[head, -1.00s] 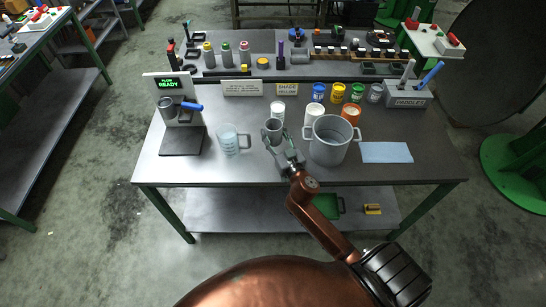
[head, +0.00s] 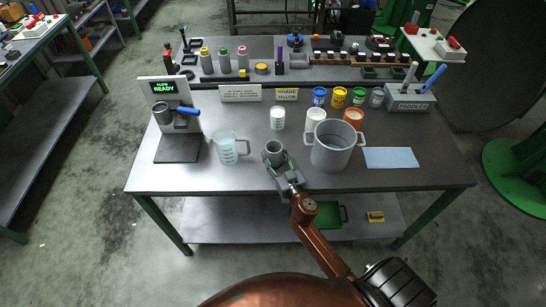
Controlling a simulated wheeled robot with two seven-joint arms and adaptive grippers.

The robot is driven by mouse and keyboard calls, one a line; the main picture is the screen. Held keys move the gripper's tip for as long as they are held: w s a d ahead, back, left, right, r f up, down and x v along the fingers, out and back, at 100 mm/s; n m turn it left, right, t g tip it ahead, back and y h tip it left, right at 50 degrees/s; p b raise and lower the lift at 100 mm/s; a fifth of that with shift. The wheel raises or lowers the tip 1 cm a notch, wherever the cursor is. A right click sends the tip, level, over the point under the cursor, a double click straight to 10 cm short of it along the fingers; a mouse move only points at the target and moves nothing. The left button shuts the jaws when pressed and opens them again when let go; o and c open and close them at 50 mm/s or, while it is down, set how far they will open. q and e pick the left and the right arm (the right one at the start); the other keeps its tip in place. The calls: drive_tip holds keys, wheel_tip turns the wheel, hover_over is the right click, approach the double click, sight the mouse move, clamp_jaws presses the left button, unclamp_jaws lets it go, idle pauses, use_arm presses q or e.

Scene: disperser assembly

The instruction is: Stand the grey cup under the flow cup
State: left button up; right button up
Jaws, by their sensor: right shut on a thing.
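The grey cup (head: 272,147) is upright near the middle of the table, left of the big grey pot. My right gripper (head: 277,161) is shut on it from the front edge side. I cannot tell whether its base touches the table. The flow cup (head: 163,113) is a grey cup on a stand at the table's left, under a green "FLOW READY" display. A blue lever (head: 187,111) sits beside it. Under it, the stand's dark base plate (head: 177,149) is bare. My left gripper is not in view.
A clear measuring jug (head: 226,150) stands between the stand and the grey cup. A white cup (head: 277,119) is behind the grey cup. The big pot (head: 335,148) is close on its right. A blue cloth (head: 391,157) lies further right. The front left tabletop is clear.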

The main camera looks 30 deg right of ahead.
drive_tip(key=shift+f, duration=0.1)
drive_tip(key=shift+f, duration=0.2)
drive_tip(key=o, duration=1.2)
